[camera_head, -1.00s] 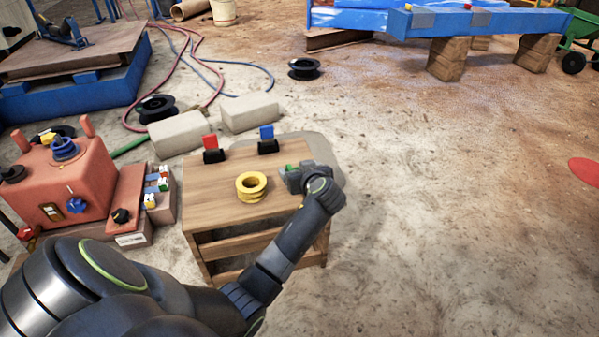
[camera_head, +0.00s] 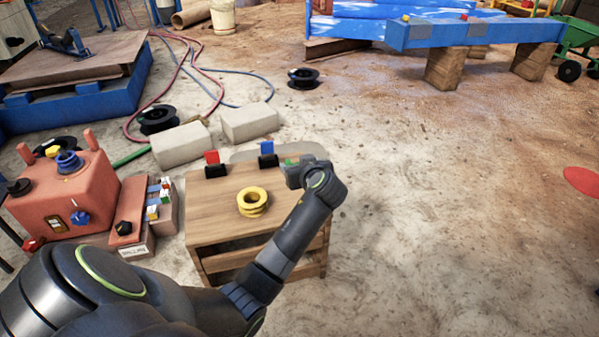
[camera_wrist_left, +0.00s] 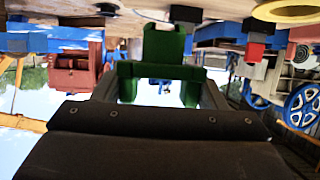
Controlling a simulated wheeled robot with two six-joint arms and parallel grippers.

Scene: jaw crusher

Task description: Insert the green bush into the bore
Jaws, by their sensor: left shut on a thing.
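My left gripper (camera_head: 294,170) is at the right back of a small wooden table (camera_head: 215,215), shut on the green bush. Only a little green of the bush (camera_head: 291,162) shows in the head view. In the left wrist view, the green bush (camera_wrist_left: 164,46) stands out ahead of the jaws, close to a black holder (camera_wrist_left: 186,13). I cannot tell whether it touches the holder. A yellow ring (camera_head: 244,201) with a round opening sits on the table, left of the gripper. I cannot tell whether its opening is the bore. My right gripper is not in view.
A red block (camera_head: 212,157) and a blue block (camera_head: 267,148) stand in black holders along the table's back edge. A red machine (camera_head: 65,195) is to the left. Pale blocks (camera_head: 249,122) lie behind the table.

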